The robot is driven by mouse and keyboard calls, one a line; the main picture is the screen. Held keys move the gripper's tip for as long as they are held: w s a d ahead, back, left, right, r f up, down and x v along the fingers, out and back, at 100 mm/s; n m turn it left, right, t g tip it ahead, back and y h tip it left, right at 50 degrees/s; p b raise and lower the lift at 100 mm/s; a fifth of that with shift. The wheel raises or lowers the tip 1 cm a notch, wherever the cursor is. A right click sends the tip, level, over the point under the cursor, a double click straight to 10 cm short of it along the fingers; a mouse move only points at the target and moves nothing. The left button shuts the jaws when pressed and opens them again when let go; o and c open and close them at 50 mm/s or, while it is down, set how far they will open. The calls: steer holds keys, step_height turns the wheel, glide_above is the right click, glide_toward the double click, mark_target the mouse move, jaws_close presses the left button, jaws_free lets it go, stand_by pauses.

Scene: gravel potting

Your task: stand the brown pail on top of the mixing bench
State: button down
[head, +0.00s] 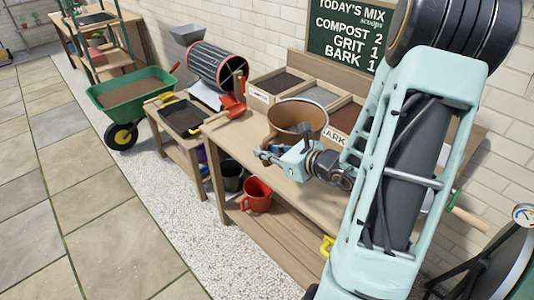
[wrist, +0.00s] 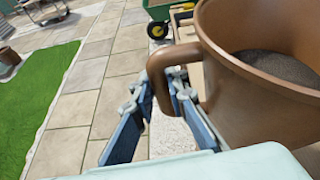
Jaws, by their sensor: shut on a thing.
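The brown pail (head: 297,118) is upright over the wooden bench with the bins (head: 237,142). I cannot tell whether its base touches the bench top. My gripper (head: 268,156) is shut on the pail's side handle. In the wrist view the fingers (wrist: 166,88) close around the handle, and the pail (wrist: 235,90) fills the right side. Dark grainy material shows inside it. The pail's base is hidden in both views.
Bins of dark, grey and reddish material (head: 318,95) line the bench's back. A red pot (head: 257,195) stands on the lower shelf. A green wheelbarrow (head: 130,92) stands left. My arm hides the bench's right part.

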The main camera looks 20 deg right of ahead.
steer(key=w+d+f+p, duration=0.1)
steer(key=w+d+f, duration=0.3)
steer(key=w+f, duration=0.5)
steer(key=shift+w+d+f, duration=0.15)
steer(key=shift+w+f, duration=0.2)
steer(key=shift+f, duration=0.85)
steer(key=c, duration=1.9)
jaws_free()
steer(key=shift+s+f, duration=0.1)
steer(key=shift+s, duration=0.05)
steer(key=b+v, duration=0.1)
steer(key=v, duration=1.1)
